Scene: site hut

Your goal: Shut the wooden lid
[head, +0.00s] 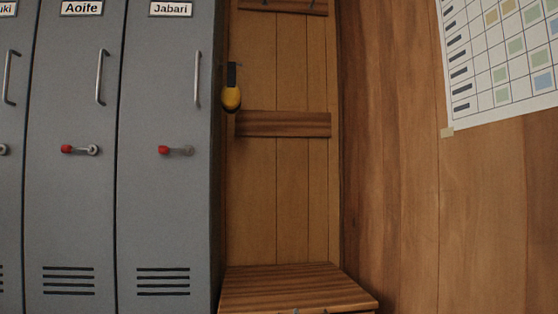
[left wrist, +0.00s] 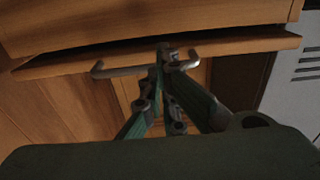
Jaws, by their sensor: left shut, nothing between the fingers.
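The wooden lid (head: 297,286) shows at the bottom of the head view, at the foot of the wooden alcove. In the left wrist view the lid's edge (left wrist: 240,47) is a thin board with a dark gap between it and the wooden panel (left wrist: 130,18) beside it, so it looks slightly open. A grey metal handle (left wrist: 118,71) sticks out from the lid. My left gripper (left wrist: 165,52) is shut and empty, its fingertips overlapping the middle of the handle in the picture. I cannot tell whether they touch it. My right gripper is in neither view.
Grey lockers (head: 165,220) with handles and red-ended latches stand left of the alcove; their vents show in the left wrist view (left wrist: 308,62). A yellow item (head: 231,98) hangs at the alcove's left side. A wooden wall with a paper chart (head: 500,60) is at right.

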